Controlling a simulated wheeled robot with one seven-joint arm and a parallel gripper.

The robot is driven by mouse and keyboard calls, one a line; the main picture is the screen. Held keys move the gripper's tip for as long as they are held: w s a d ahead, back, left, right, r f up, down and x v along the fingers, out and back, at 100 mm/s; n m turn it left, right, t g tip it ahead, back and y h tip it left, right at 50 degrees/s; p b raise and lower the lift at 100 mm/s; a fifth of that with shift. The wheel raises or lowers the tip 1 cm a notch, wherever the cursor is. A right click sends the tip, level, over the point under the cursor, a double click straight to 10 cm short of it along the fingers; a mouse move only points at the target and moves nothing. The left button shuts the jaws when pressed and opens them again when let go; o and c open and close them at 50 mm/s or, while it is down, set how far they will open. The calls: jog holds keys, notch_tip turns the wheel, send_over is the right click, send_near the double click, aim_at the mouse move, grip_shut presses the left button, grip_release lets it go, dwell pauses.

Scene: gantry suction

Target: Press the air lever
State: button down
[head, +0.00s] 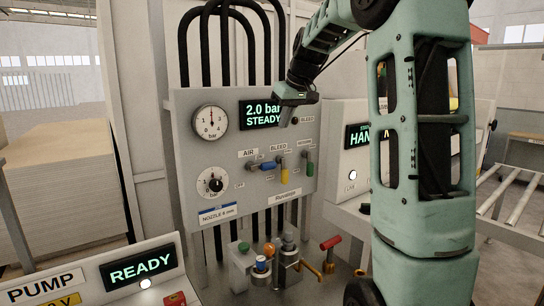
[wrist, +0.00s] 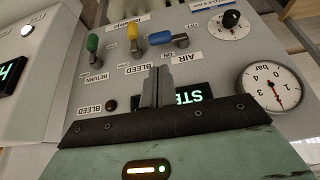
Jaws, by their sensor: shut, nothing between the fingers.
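The air lever (head: 267,166) is a blue handle under the AIR label on the grey control panel (head: 225,111). It lies roughly level, its grip to the right of its pivot. In the wrist view the panel appears upside down, with the blue air lever (wrist: 162,38) beyond my fingertips. My gripper (head: 285,120) is in front of the panel, above the levers and overlapping the display's lower right. In the wrist view my gripper (wrist: 157,72) has its fingers together and empty, apart from the lever in the picture.
The yellow bleed lever (head: 284,169) and green return lever (head: 309,167) hang close to the right of the blue one. A gauge (head: 211,122) and a display (head: 262,114) reading 2.0 bar STEADY sit above. Valves, including a red-handled one (head: 331,243), stand below.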

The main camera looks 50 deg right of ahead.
aim_at(272, 167)
jog(key=p+x, duration=0.4)
jog(key=x, duration=1)
jog(key=shift+a+p, duration=0.1)
jog(key=shift+p, duration=0.25)
jog(key=shift+f+y+b, duration=0.3)
jog(key=shift+y+b, duration=0.2)
jog(key=f+y+b, duration=0.1)
jog(key=d+f+m+t+y+b, duration=0.1)
jog(key=b, duration=0.1)
jog(key=shift+s+d+y, duration=0.1)
jog(key=shift+d+y, duration=0.05)
jog(key=shift+y, duration=0.25)
jog(key=shift+a+f+m+t+y+b, duration=0.2)
jog(key=shift+f+m+t+y+b, duration=0.2)
jog(key=shift+f+y+b, duration=0.7)
jog(key=shift+a+f+m+t+y+b, duration=0.2)
jog(key=shift+f+m+t+y+b, duration=0.35)
jog(key=shift+y+b, duration=0.85)
jog(key=shift+a+f+m+t+y+b, duration=0.2)
jog(key=shift+f+t+y+b, duration=0.15)
jog(key=shift+f+y+b, duration=0.85)
jog(key=shift+a+r+b, duration=0.1)
jog(key=shift+r+b, duration=0.05)
jog(key=shift+b, duration=0.2)
